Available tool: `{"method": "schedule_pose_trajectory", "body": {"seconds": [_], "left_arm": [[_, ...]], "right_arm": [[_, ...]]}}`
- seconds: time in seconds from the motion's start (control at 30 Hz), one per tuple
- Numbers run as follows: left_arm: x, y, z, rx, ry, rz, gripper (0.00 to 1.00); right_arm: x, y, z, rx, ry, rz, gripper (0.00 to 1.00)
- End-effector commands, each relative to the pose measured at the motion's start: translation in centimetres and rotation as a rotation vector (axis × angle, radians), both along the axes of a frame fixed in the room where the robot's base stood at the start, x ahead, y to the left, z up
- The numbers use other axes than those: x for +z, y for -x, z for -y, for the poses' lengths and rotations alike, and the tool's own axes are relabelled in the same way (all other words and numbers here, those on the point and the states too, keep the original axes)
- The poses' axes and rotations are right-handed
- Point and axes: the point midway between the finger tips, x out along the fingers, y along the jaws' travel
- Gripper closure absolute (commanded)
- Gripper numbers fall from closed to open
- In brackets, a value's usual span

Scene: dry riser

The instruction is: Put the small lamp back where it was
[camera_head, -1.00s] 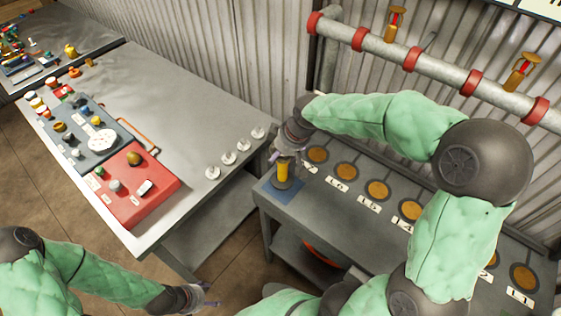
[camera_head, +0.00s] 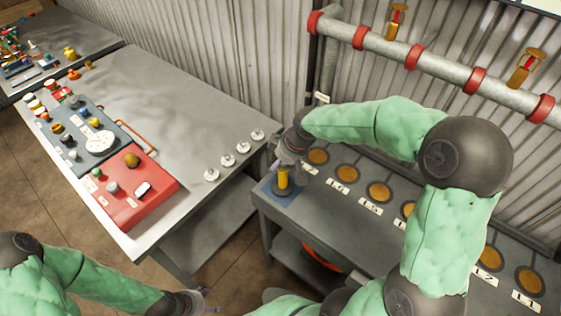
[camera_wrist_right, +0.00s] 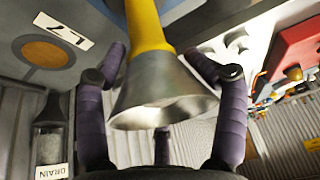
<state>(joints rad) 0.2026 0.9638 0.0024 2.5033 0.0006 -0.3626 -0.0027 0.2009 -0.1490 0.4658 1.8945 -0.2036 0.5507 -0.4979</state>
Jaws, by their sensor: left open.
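The small lamp (camera_head: 283,179) has a yellow body and appears to stand upright on the blue mat (camera_head: 270,189) at the left end of the grey bench. In the right wrist view its flared silver end (camera_wrist_right: 160,95) faces the camera. My right gripper (camera_head: 289,158) is directly above the lamp, with its purple fingers (camera_wrist_right: 158,65) on both sides of the silver end. I cannot tell whether they press on it. The gripper hides the lamp's top in the head view. My left gripper (camera_head: 207,302) is open and empty at the bottom, away from the lamp.
The grey bench (camera_head: 330,215) has a row of orange discs with number labels. A steel table (camera_head: 180,90) on the left holds a red box (camera_head: 130,200) and several small silver pieces (camera_head: 228,160). A thick pipe (camera_head: 440,70) runs along the corrugated wall.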

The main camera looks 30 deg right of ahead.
Motion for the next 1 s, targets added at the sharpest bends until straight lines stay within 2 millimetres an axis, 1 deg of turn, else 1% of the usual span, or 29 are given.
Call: {"method": "schedule_pose_trajectory", "body": {"seconds": [0.03,0.07,0.37,0.47,0.53,0.67,0.9,1.0], "left_arm": [[0.0,0.0,0.0,0.000,0.000,0.000,0.33],[0.0,0.0,0.0,0.000,0.000,0.000,0.33],[0.0,0.0,0.0,0.000,0.000,0.000,0.33],[0.2,0.0,0.0,0.000,0.000,0.000,0.33],[0.5,0.0,0.0,0.000,0.000,0.000,0.33],[1.1,0.0,0.0,0.000,0.000,0.000,0.33],[2.5,0.0,0.0,0.000,0.000,0.000,0.33],[2.9,0.0,0.0,0.000,0.000,0.000,0.33]], "right_arm": [[0.0,0.0,0.0,0.000,0.000,-0.001,0.12],[0.0,0.0,0.0,0.000,0.000,-0.001,0.09],[0.0,0.0,0.0,0.000,0.000,-0.001,0.09],[0.3,0.0,0.0,0.000,0.000,0.000,0.09],[0.9,0.1,0.1,0.000,0.000,0.001,0.09],[2.8,0.7,0.4,-0.001,0.001,0.004,0.09],[7.4,2.5,1.1,-0.002,0.000,0.003,0.09],[9.0,3.1,1.4,-0.001,0.001,0.003,0.09]]}}
